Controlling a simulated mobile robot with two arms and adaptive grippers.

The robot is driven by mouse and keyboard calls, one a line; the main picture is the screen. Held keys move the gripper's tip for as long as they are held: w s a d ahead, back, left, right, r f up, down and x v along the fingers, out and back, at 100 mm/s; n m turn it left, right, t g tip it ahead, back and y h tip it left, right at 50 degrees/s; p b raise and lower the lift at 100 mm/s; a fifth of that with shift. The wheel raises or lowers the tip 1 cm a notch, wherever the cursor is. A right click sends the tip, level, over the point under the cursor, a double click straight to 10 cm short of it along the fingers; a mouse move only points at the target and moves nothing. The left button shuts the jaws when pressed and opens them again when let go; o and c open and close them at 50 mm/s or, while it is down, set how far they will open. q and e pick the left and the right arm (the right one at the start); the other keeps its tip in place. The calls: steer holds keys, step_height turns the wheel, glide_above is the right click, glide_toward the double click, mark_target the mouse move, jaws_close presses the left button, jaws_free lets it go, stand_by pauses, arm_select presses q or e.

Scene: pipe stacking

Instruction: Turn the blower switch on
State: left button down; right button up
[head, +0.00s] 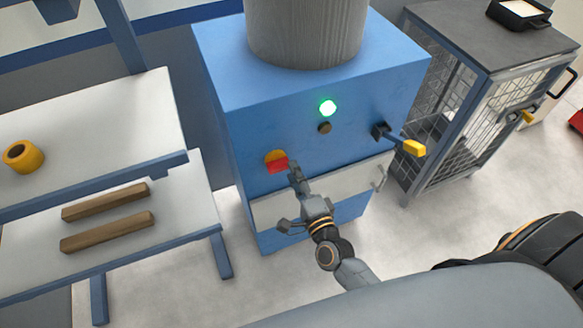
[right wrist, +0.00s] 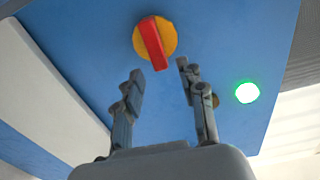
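The blower is a blue cabinet (head: 300,90) with a wide grey duct on top. Its switch is a red handle on a round yellow disc (head: 275,161) on the front face. In the right wrist view the red handle (right wrist: 152,43) is tilted slightly from upright, its lower end pointing a little right. My right gripper (head: 296,180) is just right of and below the switch in the head view. In the wrist view its fingers (right wrist: 160,69) are spread, with nothing between them, near the handle's lower end. A green light (head: 327,108) is lit on the cabinet. My left gripper is out of view.
A dark knob (head: 324,128) sits below the light, and a yellow-tipped lever (head: 413,148) sticks out at right. A two-level white bench (head: 180,235) with wooden bars and a yellow roll (head: 22,156) stands left. A mesh cage (head: 455,100) stands right.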

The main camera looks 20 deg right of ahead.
steer(key=s, duration=0.9)
steer(key=shift+s+d, duration=0.15)
steer(key=s+f+n+g, duration=0.3)
steer(key=f+n, duration=0.1)
steer(key=f, duration=0.5)
steer(key=s+f+n+g+y, duration=0.1)
steer(key=s+f+n+g, duration=0.25)
steer(key=f, duration=0.65)
steer(key=s+f+n+g, duration=0.2)
steer(key=s+f+n, duration=0.15)
steer(key=f, duration=0.55)
steer(key=s+d+f+n+g, duration=0.2)
steer(key=s+f+n+g, duration=0.2)
steer(key=s+f, duration=0.3)
steer(key=s+d+f+n+g+h, duration=0.1)
steer(key=s+d+f+n+g, duration=0.2)
steer(key=s+f, duration=0.5)
steer(key=s+n+g, duration=0.1)
steer(key=s+n, duration=0.1)
steer(key=s, duration=0.3)
steer(key=shift+s+d+h, duration=0.25)
steer(key=shift+s+h, duration=0.05)
steer(key=shift+s, duration=0.05)
steer(key=shift+g, duration=0.25)
